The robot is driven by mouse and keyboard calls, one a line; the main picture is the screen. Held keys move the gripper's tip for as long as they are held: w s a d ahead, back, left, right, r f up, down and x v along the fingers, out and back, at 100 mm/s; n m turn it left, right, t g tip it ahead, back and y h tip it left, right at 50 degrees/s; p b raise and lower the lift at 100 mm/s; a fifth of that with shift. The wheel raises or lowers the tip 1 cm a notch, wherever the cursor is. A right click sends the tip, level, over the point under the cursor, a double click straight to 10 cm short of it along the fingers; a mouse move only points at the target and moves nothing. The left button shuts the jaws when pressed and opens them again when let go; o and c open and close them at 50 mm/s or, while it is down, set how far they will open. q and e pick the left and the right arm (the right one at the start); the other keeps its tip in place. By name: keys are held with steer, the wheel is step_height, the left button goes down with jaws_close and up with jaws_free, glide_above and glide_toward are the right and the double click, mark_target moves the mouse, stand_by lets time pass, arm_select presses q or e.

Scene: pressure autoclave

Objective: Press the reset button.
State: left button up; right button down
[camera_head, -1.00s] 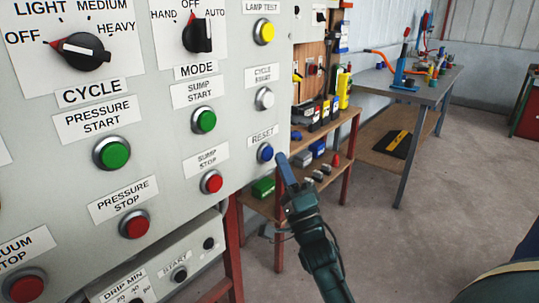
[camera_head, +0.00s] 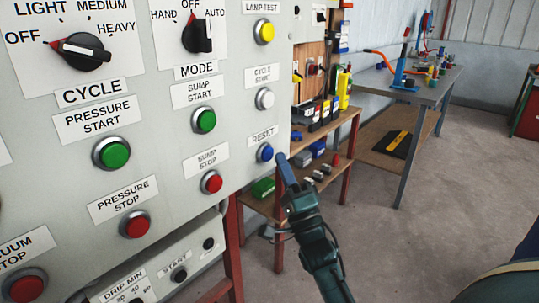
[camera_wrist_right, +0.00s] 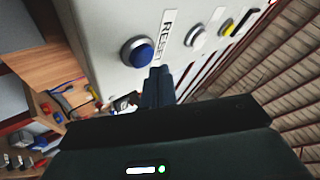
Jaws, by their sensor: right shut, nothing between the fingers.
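The blue reset button (camera_head: 265,152) sits near the right edge of the grey control panel (camera_head: 240,110), under a RESET label. It also shows in the right wrist view (camera_wrist_right: 137,52) as a blue cap in a silver ring. My right gripper (camera_head: 282,158) is shut and empty, its fingertips just right of the button in the head view. In the right wrist view the fingertips (camera_wrist_right: 159,72) are close to the button, beside the RESET label. I cannot tell whether they touch the panel; the button's face is uncovered. My left gripper is not in view.
Above the button are a white cycle start button (camera_head: 264,99) and a yellow lamp test button (camera_head: 264,32). A red sump stop button (camera_head: 211,182) is to the left. Behind stand a wooden shelf (camera_head: 325,128) and a workbench (camera_head: 425,95). Floor at right is clear.

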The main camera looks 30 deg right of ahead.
steer(key=shift+w, duration=0.15)
stand_by(0.4)
steer(key=shift+w+a, duration=0.15)
steer(key=shift+w, duration=0.15)
steer(key=shift+w+a, duration=0.15)
steer(key=shift+w, duration=0.25)
stand_by(0.8)
steer(key=shift+s, duration=0.1)
steer(key=shift+s+d+p, duration=0.3)
steer(key=shift+s+p, duration=0.1)
steer(key=shift+s, duration=0.35)
steer(key=shift+s, duration=0.1)
